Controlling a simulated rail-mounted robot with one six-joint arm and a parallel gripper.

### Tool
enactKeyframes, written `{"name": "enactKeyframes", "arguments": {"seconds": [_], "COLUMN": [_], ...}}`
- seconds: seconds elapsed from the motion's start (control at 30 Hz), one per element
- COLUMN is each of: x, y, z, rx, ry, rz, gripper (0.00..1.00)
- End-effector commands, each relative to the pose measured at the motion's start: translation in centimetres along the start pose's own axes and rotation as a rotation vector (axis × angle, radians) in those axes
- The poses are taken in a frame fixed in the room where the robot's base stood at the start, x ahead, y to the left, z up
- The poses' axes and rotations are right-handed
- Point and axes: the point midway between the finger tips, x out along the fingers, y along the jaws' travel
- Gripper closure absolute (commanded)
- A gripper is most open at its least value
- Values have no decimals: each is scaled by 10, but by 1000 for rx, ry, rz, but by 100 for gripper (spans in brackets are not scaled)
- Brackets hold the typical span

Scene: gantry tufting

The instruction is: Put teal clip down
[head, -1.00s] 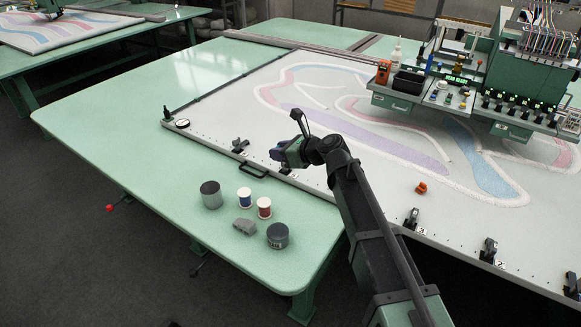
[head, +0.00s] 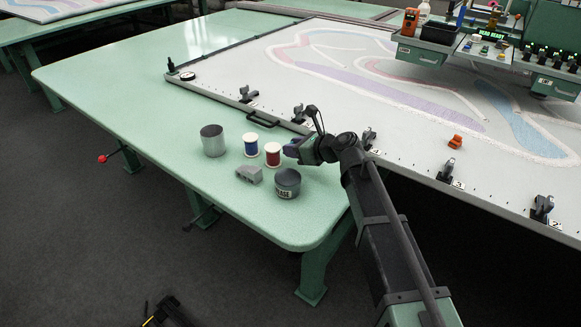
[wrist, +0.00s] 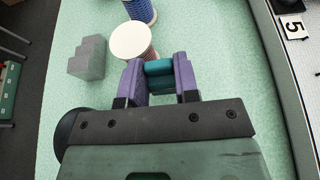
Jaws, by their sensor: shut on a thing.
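The teal clip (wrist: 159,74) shows in the wrist view, pinched between the two purple fingers of my gripper (head: 290,150). In the head view the clip cannot be made out; the fingers and wrist hide it. My gripper is at the green table (head: 150,90), just right of the red spool (head: 273,154). In the wrist view the fingertips are close to the red spool's white top (wrist: 131,41). I cannot tell whether they touch it, or how high the clip is above the table.
The frame's edge with black clamps (head: 369,138) runs to the right. An orange object (head: 455,142) lies on the frame. The table's left part is clear.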

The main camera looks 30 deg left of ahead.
Motion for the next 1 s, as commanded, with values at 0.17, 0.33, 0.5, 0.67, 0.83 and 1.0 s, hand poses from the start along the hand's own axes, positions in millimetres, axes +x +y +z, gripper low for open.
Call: {"name": "enactKeyframes", "arguments": {"seconds": [0.17,0.33,0.5,0.67,0.83,1.0], "x": [13,13,14,14,14,14], "y": [0,0,0,0,0,0], "z": [-31,-32,-33,-35,-35,-34], "rx": [0,0,0,0,0,0], "ry": [0,0,0,0,0,0], "rz": [0,0,0,0,0,0], "gripper": [98,98,98,60,46,46]}}
